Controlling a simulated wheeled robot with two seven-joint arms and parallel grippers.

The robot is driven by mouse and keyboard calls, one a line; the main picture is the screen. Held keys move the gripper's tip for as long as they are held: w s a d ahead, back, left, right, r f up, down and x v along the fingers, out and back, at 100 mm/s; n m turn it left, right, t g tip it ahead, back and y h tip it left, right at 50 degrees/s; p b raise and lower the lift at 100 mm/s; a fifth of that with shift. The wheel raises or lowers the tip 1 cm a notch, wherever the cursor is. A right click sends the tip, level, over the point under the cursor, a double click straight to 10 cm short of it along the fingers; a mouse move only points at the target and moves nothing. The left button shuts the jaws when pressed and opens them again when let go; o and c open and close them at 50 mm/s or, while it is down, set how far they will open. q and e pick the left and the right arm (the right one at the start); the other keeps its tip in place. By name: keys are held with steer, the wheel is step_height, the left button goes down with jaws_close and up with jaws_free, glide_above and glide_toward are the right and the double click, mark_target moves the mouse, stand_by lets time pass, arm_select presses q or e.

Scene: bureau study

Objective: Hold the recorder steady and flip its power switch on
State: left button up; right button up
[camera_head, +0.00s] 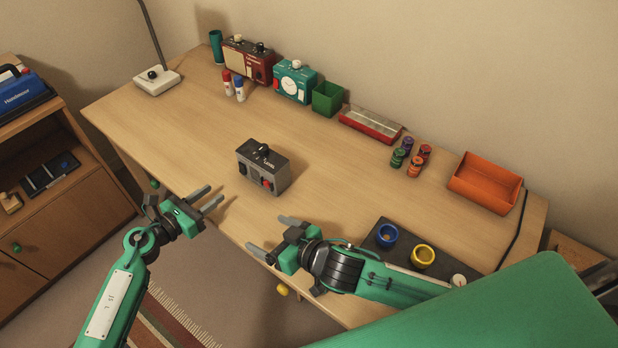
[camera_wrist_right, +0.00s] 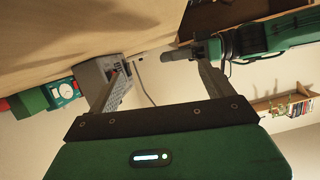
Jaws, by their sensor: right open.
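The recorder (camera_head: 263,168) is a small grey box with a dark top, a black knob on top and a red part on its front. It stands upright in the middle of the desk, with its label too small to read surely. It also shows in the right wrist view (camera_wrist_right: 93,74), partly behind a finger. My left gripper (camera_head: 213,197) is open and empty, left of and nearer than the recorder, apart from it. My right gripper (camera_head: 268,236) is open and empty in front of the recorder near the desk's front edge. I cannot tell which control is the power switch.
A red radio (camera_head: 247,62), teal clock box (camera_head: 294,84), green bin (camera_head: 327,99) and metal tray (camera_head: 371,125) line the back of the desk (camera_head: 190,120). An orange bin (camera_head: 484,185) stands right. Blue (camera_head: 386,235) and yellow (camera_head: 423,256) cups are near my right arm. Desk around the recorder is clear.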

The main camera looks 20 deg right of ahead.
steer(key=n, duration=0.2)
glide_toward(270, 165)
steer(key=d, duration=0.2)
steer(key=x, duration=0.4)
steer(key=f+x, duration=0.1)
steer(key=x, duration=0.8)
steer(key=shift+a+f, duration=0.1)
steer(key=shift+f, duration=0.15)
steer(key=shift+c, duration=0.3)
steer(key=c, duration=1.1)
arm_select(q)
steer(key=shift+c, duration=0.7)
arm_select(e)
steer(key=shift+s, duration=0.1)
steer(key=shift+c, duration=0.8)
arm_select(q)
steer(key=shift+s+a, duration=0.15)
steer(key=shift+a, duration=0.05)
steer(key=c, duration=0.4)
steer(key=v, duration=0.5)
jaws_close()
